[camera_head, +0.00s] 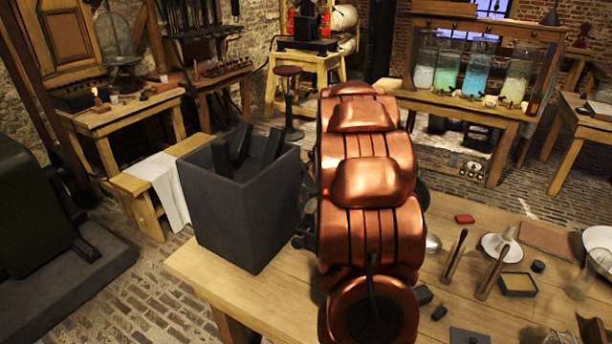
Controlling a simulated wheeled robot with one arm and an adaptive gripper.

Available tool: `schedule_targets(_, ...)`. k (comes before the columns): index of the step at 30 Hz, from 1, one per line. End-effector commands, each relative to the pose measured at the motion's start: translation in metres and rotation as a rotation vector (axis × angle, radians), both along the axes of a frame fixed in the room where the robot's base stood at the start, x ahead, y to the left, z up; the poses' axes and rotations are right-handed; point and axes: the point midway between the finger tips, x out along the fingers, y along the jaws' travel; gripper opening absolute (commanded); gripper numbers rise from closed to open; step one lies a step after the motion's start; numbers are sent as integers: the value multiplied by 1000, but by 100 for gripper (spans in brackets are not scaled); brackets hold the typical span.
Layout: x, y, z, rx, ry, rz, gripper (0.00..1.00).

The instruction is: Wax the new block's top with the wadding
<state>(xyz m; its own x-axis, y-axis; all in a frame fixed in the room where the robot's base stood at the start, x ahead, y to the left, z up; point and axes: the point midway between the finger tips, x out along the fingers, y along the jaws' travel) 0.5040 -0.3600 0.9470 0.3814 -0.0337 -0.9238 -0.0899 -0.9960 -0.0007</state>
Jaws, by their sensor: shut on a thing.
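My copper-coloured arm stands across the middle of the picture, and my gripper is hidden behind it. Small dark parts show at the arm's left edge, too little to tell what they are. A pale, soft-looking lump (506,236), perhaps the wadding, rises over a white saucer (497,252) on the right of the table. A square dark tin with a yellowish top (518,284), perhaps wax, lies in front of it. A flat dark square piece (469,337) lies at the front edge of the picture. I cannot tell which piece is the new block.
A tall dark grey box (237,213) holding dark slabs stands on the wooden table (240,293) left of my arm. Wooden-handled tools (454,256), small dark pieces (439,313), a red block (464,219) and a white bowl (598,248) crowd the right side.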

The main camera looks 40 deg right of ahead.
Motion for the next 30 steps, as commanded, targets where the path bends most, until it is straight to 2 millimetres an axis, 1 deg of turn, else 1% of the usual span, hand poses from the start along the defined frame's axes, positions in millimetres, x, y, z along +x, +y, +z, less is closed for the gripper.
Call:
schedule_targets(3,3,3,0,-2,0,1,16)
schedule_targets(5,3,3,8,-2,-2,1,16)
schedule_targets(6,3,2,20,-5,-4,-1,16)
schedule_targets(11,2,3,32,-2,0,0,16)
schedule_targets(24,6,9,71,-1,0,13,16)
schedule_targets(30,7,11,79,-1,2,15,16)
